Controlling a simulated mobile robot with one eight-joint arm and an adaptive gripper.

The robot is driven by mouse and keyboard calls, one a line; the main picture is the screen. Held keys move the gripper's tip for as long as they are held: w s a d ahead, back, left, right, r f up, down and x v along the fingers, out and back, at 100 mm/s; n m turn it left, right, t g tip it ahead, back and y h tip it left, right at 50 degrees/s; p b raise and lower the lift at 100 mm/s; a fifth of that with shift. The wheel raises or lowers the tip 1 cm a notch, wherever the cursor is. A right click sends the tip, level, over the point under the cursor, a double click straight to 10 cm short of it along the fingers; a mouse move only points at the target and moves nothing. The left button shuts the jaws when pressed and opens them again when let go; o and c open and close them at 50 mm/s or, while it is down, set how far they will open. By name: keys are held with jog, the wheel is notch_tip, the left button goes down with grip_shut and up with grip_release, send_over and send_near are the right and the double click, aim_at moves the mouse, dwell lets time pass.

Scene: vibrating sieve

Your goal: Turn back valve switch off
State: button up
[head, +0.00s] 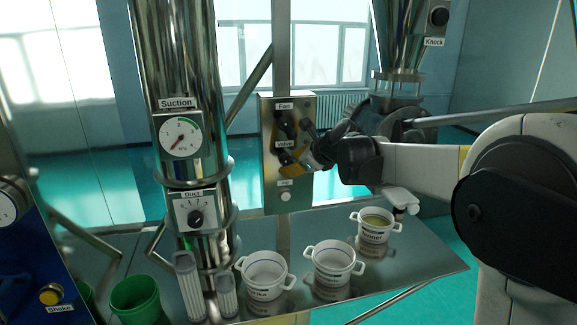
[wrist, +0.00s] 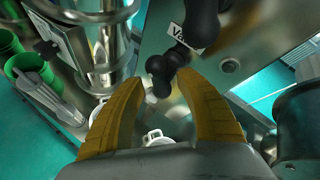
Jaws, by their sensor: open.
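The grey control panel (head: 304,196) in the head view carries labels reading Fan and Valve, with black switches beside them. The valve switch (head: 283,157) sits below the Valve label, partly hidden by my gripper. My gripper (head: 293,168) is at the panel's middle, its yellow fingers at the valve switch. In the wrist view my gripper (wrist: 160,80) is open. The valve switch's black handle (wrist: 161,68) lies between the yellow fingertips, with its rounded end toward me. Contact between fingers and handle cannot be told.
The Fan switch (head: 283,120) is just above. A steel column with the Suction gauge (head: 181,137) and Duct dial (head: 196,212) stands left. White pots (head: 265,283) (head: 332,270) (head: 375,232) stand on the shelf below, with a green cup (head: 135,300) at lower left.

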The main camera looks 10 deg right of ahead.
jog(key=v, duration=0.9)
jog(key=shift+s+r, duration=0.2)
jog(key=shift+s, duration=0.15)
jog(key=shift+d, duration=0.1)
jog(key=s+a+f+n+g+h+b, duration=0.1)
jog(key=s+f+n+g+h+b, duration=0.1)
jog(key=s+f+n+b, duration=0.8)
jog(key=s+a+f+n+g+h+b, duration=0.1)
jog(key=s+a+f+n+h+b, duration=0.1)
jog(key=s+f+n+b, duration=0.8)
jog(key=s+f+n, duration=0.3)
jog(key=s+f, duration=0.3)
jog(key=f, duration=0.2)
jog(key=s+f+n, duration=0.2)
jog(key=s+f, duration=0.4)
jog(key=f, duration=0.3)
jog(key=shift+s+a+n+g, duration=0.25)
jog(key=shift+n+g, duration=0.15)
jog(key=shift+f, duration=0.1)
jog(key=shift+c, duration=0.5)
